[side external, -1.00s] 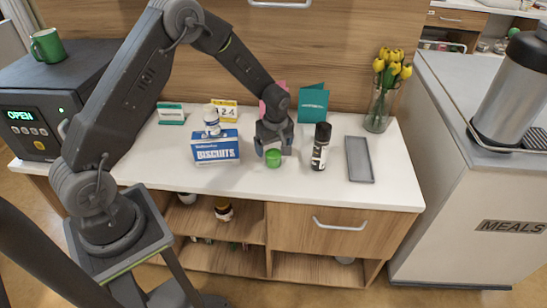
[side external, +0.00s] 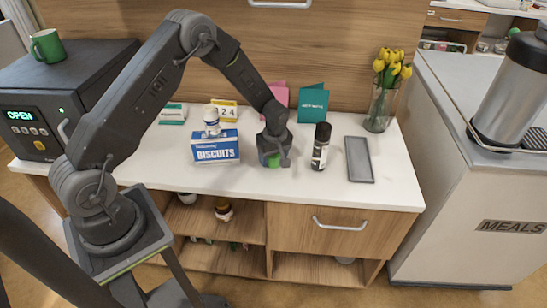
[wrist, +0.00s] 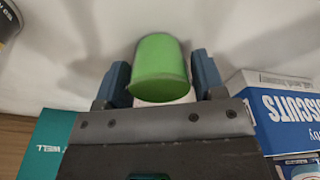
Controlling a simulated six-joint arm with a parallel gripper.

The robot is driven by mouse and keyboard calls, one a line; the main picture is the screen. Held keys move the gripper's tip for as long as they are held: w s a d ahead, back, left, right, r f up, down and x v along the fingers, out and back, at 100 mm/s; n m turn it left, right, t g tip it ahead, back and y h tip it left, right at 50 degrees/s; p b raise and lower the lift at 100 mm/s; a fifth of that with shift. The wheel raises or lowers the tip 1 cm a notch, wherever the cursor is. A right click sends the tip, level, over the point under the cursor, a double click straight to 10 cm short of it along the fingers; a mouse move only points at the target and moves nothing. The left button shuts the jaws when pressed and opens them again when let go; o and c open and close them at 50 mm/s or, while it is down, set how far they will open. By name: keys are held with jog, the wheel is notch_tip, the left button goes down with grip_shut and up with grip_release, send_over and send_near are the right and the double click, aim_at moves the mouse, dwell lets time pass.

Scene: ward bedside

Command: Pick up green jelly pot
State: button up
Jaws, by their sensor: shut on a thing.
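The green jelly pot (wrist: 160,62) shows between the two fingers of my gripper (wrist: 162,82) in the wrist view. In the side view the pot (side external: 274,161) is partly hidden behind the fingers of my gripper (side external: 275,158). My gripper is shut on the pot, low at the white bedside top. I cannot tell whether the pot still touches the surface.
A blue biscuits box (side external: 216,148) with a white bottle (side external: 211,120) stands to the left. A dark can (side external: 321,146) stands close on the right, then a grey tray (side external: 359,160). Cards and a vase of yellow flowers (side external: 380,105) stand behind. The front strip of the top is clear.

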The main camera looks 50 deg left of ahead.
jog(key=c, duration=0.3)
jog(key=shift+r, duration=0.1)
